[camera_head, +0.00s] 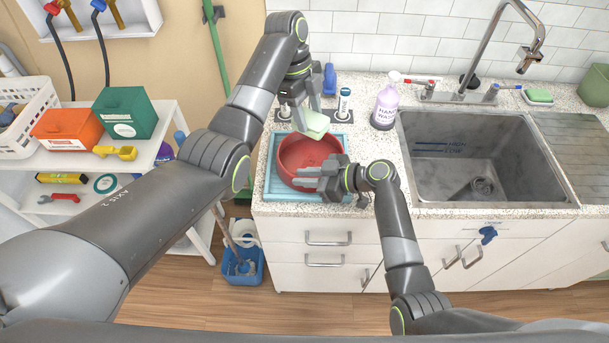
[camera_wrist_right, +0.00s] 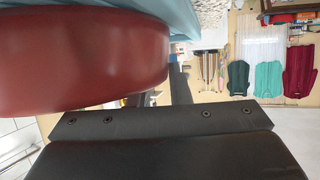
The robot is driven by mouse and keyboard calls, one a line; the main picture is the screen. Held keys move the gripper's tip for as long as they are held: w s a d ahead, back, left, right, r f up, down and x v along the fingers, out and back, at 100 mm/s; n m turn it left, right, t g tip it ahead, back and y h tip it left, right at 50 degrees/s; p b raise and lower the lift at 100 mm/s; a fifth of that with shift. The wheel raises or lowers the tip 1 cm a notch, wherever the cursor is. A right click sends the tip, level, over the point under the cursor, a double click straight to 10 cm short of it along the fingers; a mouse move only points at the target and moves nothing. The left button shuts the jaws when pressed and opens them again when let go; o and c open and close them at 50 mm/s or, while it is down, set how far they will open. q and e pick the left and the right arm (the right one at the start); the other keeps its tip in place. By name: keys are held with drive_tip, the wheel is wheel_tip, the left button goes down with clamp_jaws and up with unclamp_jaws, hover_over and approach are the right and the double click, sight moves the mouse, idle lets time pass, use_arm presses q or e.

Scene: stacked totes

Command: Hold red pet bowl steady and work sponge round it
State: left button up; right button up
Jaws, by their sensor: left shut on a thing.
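The red pet bowl (camera_head: 300,151) sits upright in a blue tray (camera_head: 269,184) on the counter. My left gripper (camera_head: 311,118) is shut on a pale green and white sponge (camera_head: 316,126) and holds it at the bowl's far rim; I cannot tell whether the sponge touches the bowl. My right gripper (camera_head: 322,178) is at the bowl's near right rim, its fingers over the edge. In the right wrist view the bowl's outer wall (camera_wrist_right: 80,60) is close against a dark gripper part; whether the fingers are closed on the wall is hidden.
A lilac hand wash bottle (camera_head: 385,106) stands between the tray and the steel sink (camera_head: 480,155). Another green sponge (camera_head: 539,96) lies behind the sink. A white shelf with boxes is at left.

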use_arm(q)
drive_tip(key=shift+d, duration=0.15)
use_arm(e)
drive_tip(key=shift+o, duration=1.3)
drive_tip(key=shift+d, duration=0.15)
drive_tip(key=shift+s+d+r, duration=0.15)
drive_tip(key=shift+d, duration=0.15)
drive_tip(key=v, duration=1.1)
drive_tip(key=shift+d, duration=0.15)
